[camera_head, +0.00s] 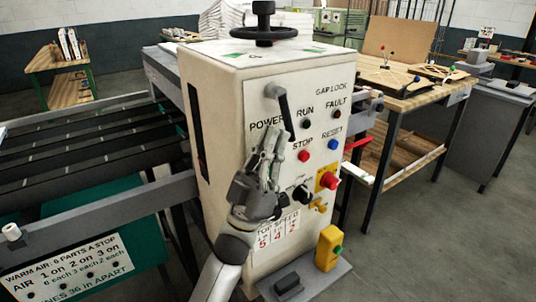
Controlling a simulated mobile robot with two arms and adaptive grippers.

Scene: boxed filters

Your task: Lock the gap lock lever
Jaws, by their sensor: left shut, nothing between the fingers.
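A cream machine cabinet (225,75) stands in the middle with a labelled control panel on its front. The words GAP LOCK are printed at the panel's upper right. A dark grey bent lever (281,103) is mounted on the upper panel, left of those words, its arm hanging down and slightly right. Which handle the label belongs to is not certain. My left gripper (277,136) is shut and empty in front of the panel, its fingertips pointing up just below the lever's lower end. Whether they touch the lever or panel is unclear. My right gripper is not in view.
Right of my gripper are a red stop button (303,156), a blue reset button (333,145) and a red emergency knob (328,181). A black handwheel (264,27) tops the cabinet. A conveyor (90,150) lies left, a workbench (405,98) right.

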